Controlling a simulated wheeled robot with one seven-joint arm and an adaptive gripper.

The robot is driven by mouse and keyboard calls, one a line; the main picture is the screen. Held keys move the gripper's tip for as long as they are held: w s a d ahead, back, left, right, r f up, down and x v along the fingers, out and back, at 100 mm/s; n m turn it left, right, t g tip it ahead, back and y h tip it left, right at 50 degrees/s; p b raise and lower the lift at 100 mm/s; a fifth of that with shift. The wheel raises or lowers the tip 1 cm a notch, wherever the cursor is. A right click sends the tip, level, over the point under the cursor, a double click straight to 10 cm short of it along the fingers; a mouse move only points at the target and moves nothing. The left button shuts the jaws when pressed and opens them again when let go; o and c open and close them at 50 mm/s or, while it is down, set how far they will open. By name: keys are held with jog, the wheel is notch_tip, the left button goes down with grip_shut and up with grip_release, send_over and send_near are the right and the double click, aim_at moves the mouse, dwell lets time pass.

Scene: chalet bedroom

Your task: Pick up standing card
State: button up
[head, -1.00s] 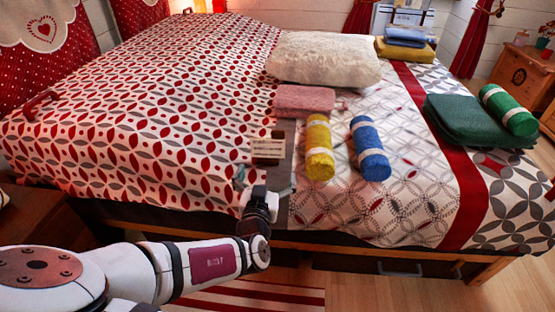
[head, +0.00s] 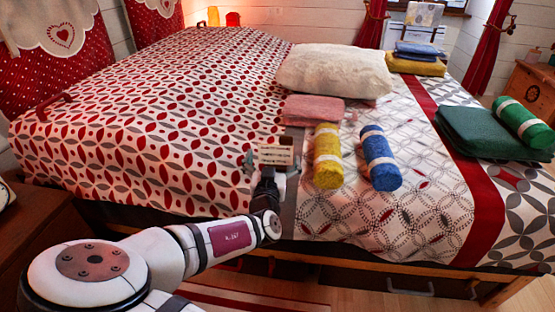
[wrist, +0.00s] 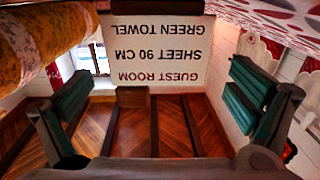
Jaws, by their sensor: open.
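The standing card (head: 276,155) is a small white card with dark lettering, upright on the bed near its front edge. In the wrist view the card (wrist: 155,50) shows upside down and reads "GUEST ROOM", "SHEET 90 CM", "GREEN TOWEL". My gripper (head: 272,164) is open at the card, its teal-padded fingers to the left and right. In the wrist view my gripper (wrist: 158,100) shows both pads with a gap on each side of the card, and nothing between them is clasped. My gripper hides the card's lower part in the head view.
A yellow roll (head: 328,160) lies close right of the card, with a blue roll (head: 381,160) beyond it. A folded pink cloth (head: 314,109) and a white pillow (head: 335,70) lie behind. The bed left of the card is clear.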

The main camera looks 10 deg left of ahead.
aim_at(275, 151)
jog(key=shift+w+b, duration=0.5)
jog(key=shift+w, duration=1.35)
jog(key=c, duration=1)
jog(key=shift+c, duration=0.2)
